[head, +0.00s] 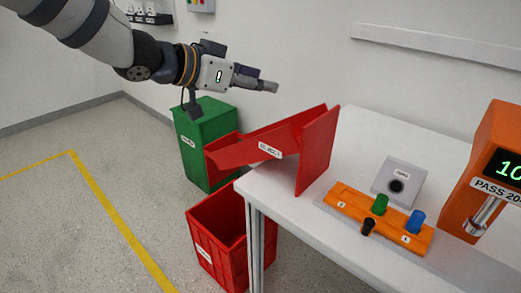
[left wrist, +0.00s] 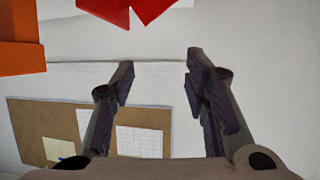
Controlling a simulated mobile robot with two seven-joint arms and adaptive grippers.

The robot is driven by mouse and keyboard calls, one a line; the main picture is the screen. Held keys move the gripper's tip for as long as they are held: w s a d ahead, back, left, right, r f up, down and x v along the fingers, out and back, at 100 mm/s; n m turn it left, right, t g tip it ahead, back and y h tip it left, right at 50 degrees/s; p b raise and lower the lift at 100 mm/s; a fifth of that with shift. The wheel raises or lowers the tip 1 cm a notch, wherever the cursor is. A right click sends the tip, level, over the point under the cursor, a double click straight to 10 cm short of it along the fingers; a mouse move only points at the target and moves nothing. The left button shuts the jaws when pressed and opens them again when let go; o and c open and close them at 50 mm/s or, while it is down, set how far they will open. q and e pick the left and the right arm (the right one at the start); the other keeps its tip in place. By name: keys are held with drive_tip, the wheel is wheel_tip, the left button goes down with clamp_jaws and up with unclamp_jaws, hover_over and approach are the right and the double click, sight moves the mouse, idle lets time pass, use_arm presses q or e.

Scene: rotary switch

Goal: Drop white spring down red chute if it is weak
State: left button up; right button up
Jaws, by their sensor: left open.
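The red chute (head: 250,150) stands on the left end of the table, its trough sloping down to the left past the edge, above a red bin (head: 204,262). My left gripper (head: 270,86) is in the air above the chute; in the left wrist view its two fingers (left wrist: 160,68) are apart with nothing between them. An orange tester (head: 500,130) at the right edge has a cut-off display starting "10" and a "PASS 20" label. A pale metallic cylinder (head: 484,216) is below the display; I cannot tell whether it is a white spring. My right gripper is out of view.
An orange holder (head: 347,198) on the table carries green (head: 380,204), blue (head: 415,221) and black (head: 368,227) pieces. A grey box with a dark round knob (head: 396,186) stands behind it. A green bin (head: 206,135) stands on the floor beyond the chute.

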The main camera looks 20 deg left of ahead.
use_arm(q)
drive_tip(key=shift+v, duration=0.9)
drive_tip(key=shift+f, duration=0.1)
drive_tip(key=s+d+f+n+g+y, duration=0.1)
drive_tip(key=s+f+g, duration=0.15)
drive_tip(key=f, duration=0.75)
drive_tip(key=s+f+n+g+y, duration=0.15)
drive_tip(key=s+f, duration=0.25)
drive_tip(key=f, duration=0.5)
drive_tip(key=s+d+f+n+g+y, duration=0.1)
drive_tip(key=s+f+n, duration=0.15)
drive_tip(key=f, duration=0.75)
drive_tip(key=s+f+g+y, duration=0.1)
drive_tip(key=s+f+g, duration=0.3)
drive_tip(key=s, duration=1.1)
drive_tip(key=s+a+f+n+g+y, duration=0.1)
drive_tip(key=s+f+g, duration=0.3)
drive_tip(key=s+f, duration=0.6)
drive_tip(key=s+y, duration=0.1)
drive_tip(key=s, duration=0.5)
drive_tip(key=shift+s+a, duration=0.2)
drive_tip(key=shift+a, duration=0.15)
